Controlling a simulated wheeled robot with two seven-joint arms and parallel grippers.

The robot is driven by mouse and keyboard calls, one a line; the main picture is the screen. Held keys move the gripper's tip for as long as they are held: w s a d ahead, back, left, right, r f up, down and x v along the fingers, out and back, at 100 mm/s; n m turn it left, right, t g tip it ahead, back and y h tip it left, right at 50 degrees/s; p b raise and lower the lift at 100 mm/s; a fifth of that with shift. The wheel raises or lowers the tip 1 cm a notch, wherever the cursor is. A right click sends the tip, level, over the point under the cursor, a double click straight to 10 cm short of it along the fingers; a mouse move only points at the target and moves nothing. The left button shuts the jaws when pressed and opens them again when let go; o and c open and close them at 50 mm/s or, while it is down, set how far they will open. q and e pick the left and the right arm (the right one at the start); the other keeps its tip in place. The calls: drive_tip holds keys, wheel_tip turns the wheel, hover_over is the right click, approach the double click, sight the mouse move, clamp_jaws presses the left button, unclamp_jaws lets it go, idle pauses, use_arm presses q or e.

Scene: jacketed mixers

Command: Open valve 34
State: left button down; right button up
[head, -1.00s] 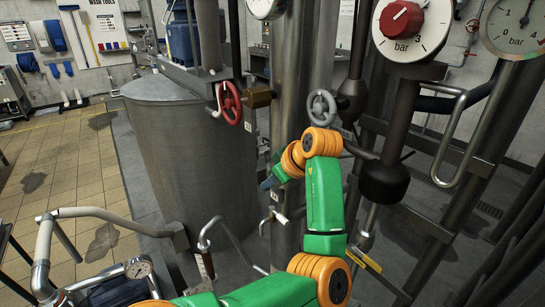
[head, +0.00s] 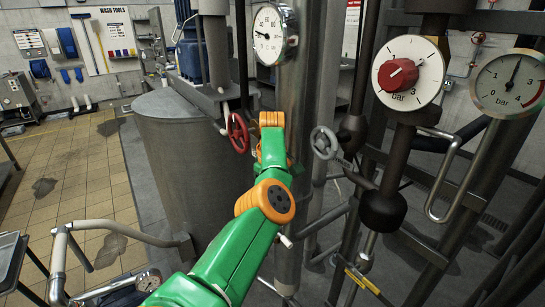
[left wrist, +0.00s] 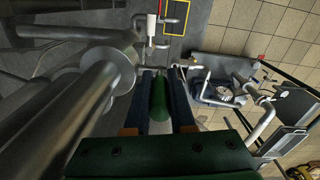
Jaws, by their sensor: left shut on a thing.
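My left arm reaches up the middle of the head view, and its orange wrist hides the gripper there. In the left wrist view my left gripper (left wrist: 162,76) has its two dark blue fingers closed on a green rounded bar (left wrist: 159,98), which looks like a handle. What the bar joins to is hidden. In the head view a red handwheel (head: 237,133) is just left of my wrist, and a grey handwheel (head: 324,143) is to its right. I can read no number 34 on any valve. My right gripper is not in view.
A large grey tank (head: 175,165) stands left of my arm. Thick vertical pipes and a round gauge (head: 268,34) are close to it. A white dial with a red knob (head: 411,72) and another gauge (head: 509,82) are at right. Tiled floor (head: 85,170) is open at left.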

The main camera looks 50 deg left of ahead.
use_arm(q)
drive_tip(key=shift+f, duration=0.1)
idle(0.6)
drive_tip(key=c, duration=1)
unclamp_jaws()
drive_tip(key=shift+c, duration=0.2)
drive_tip(key=shift+a, duration=0.15)
